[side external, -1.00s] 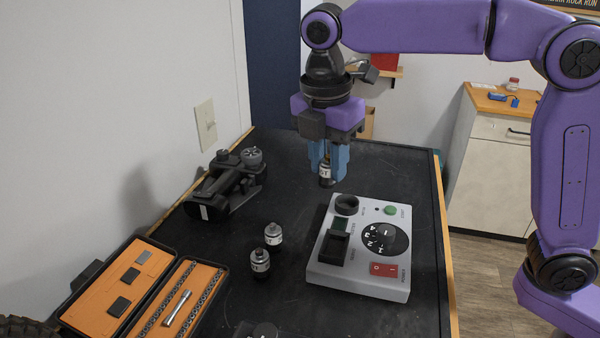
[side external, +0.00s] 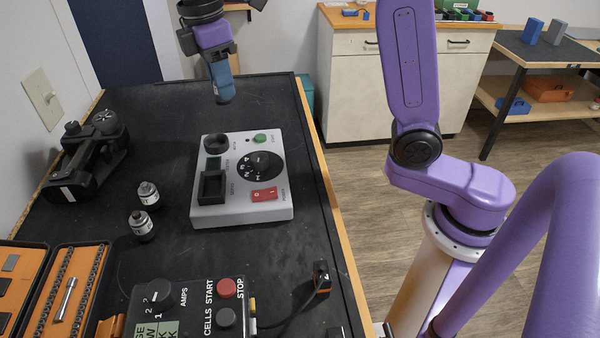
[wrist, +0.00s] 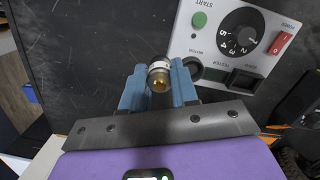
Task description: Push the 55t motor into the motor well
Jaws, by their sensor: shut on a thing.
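My gripper (side external: 224,92) is shut on a small motor. In the wrist view the motor (wrist: 159,77), with a pale band and a brass-coloured end, sits between the blue fingers (wrist: 159,91). No turns number is readable on it now. The motor well, a dark round socket (side external: 216,142), is at the far left corner of the grey tester (side external: 240,207). The well also shows in the wrist view (wrist: 194,68), beside the right finger. The held motor is outside the well, apart from the tester in the side view, where the fingers mostly hide it.
Two other motors (side external: 148,194) (side external: 141,225) stand left of the tester. A black crawler chassis (side external: 88,160) lies at the far left. An open orange-lined case (side external: 62,285) and a charger box (side external: 190,312) are at the front. The mat beyond the tester is clear.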

